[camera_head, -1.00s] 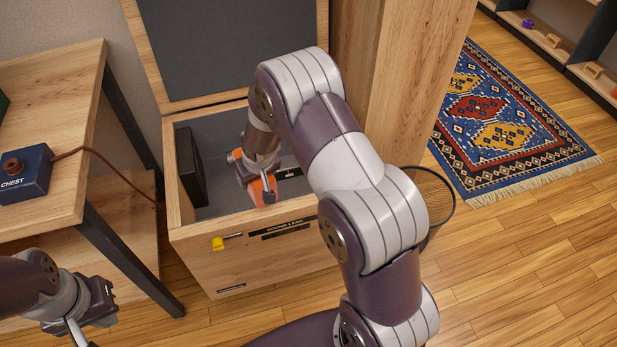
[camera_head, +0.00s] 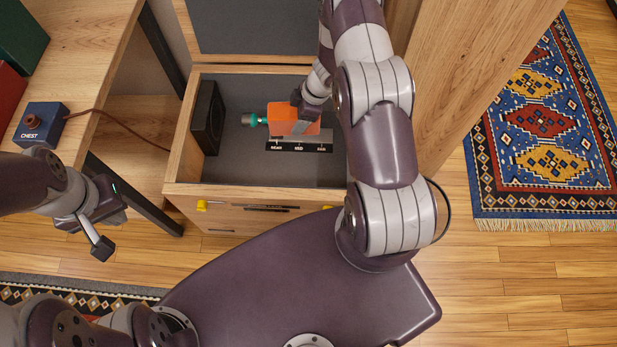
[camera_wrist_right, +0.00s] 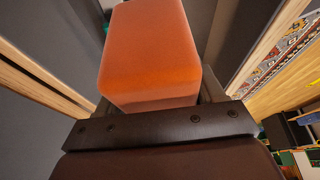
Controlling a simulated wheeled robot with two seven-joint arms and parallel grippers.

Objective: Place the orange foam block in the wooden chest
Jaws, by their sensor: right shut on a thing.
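The wooden chest (camera_head: 180,160) stands open at the centre of the head view, its dark-lined lid raised at the back. The orange foam block (camera_head: 292,119) is within the chest opening as seen from above; how far it is above the floor I cannot tell. My right gripper (camera_head: 303,125) is shut on the block, which also fills the middle of the right wrist view (camera_wrist_right: 150,55). My left gripper (camera_head: 103,245) hangs empty in front of the desk, left of the chest; its finger gap is not clear.
Inside the chest are a black speaker-like box (camera_head: 207,117), a teal-ended object (camera_head: 252,120) and a black labelled strip (camera_head: 300,146). A desk (camera_head: 85,60) with a CHEST button box (camera_head: 40,125) stands left. A patterned rug (camera_head: 545,120) lies right.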

